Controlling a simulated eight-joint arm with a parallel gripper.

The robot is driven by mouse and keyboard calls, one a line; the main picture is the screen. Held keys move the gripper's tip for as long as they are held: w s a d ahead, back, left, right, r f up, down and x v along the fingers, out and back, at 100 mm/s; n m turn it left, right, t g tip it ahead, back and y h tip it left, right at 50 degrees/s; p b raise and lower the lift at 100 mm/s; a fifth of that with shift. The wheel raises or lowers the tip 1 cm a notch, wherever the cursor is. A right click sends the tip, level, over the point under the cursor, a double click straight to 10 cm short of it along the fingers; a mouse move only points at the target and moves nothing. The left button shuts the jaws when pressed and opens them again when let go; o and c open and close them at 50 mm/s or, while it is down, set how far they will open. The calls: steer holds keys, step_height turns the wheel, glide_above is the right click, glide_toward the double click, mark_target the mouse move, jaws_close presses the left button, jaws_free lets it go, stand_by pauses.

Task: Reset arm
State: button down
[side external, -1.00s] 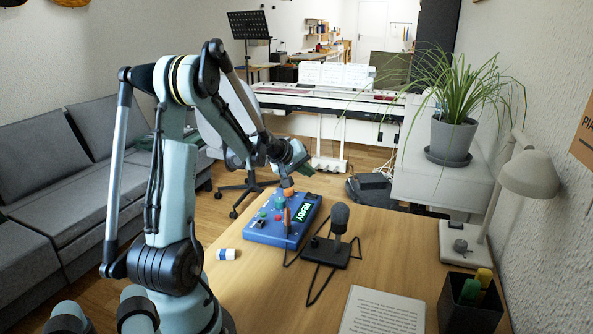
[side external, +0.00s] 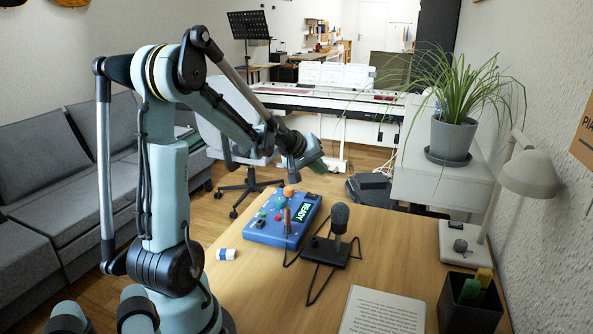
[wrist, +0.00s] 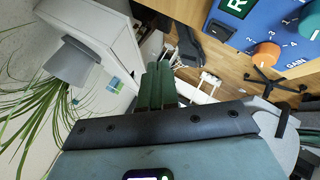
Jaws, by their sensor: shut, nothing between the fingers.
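My gripper (side external: 316,164) is at the end of my arm, above and beyond the far right corner of the blue control box (side external: 270,236). It is apart from the box. In the wrist view, the two dark green fingers of my gripper (wrist: 160,66) lie side by side, shut and empty. The blue box (wrist: 284,17) also shows at the upper right there, with an orange knob (wrist: 265,53) and a "GAIN" label. The box's green display (side external: 306,212) reads "READY" in the side external view.
A microphone (side external: 339,218) on a black stand is right of the box. A small white-and-blue cylinder (side external: 226,254) lies left. A lamp (side external: 529,174), potted plant (side external: 453,137) and pen cup (side external: 470,303) are at the right. A piano (side external: 330,102) stands behind.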

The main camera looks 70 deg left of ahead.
steer(key=d+r+m, duration=0.1)
steer(key=d+m, duration=0.1)
steer(key=d, duration=0.4)
steer(key=s+d+m+g+h, duration=0.1)
steer(key=d+m, duration=0.1)
steer(key=d, duration=0.3)
steer(key=s+d+r+m, duration=0.1)
steer(key=d+m, duration=0.1)
steer(key=d, duration=0.4)
steer(key=shift+d+r+m+h, duration=0.3)
steer(key=shift+d+h, duration=0.05)
steer(key=shift+h, duration=0.05)
steer(key=s+d+f+m+g, duration=0.1)
steer(key=s+d+m, duration=0.5)
steer(key=d, duration=0.5)
steer(key=shift+s+f+m+h, duration=0.25)
steer(key=shift+s+m+h, duration=0.05)
steer(key=shift+s, duration=0.75)
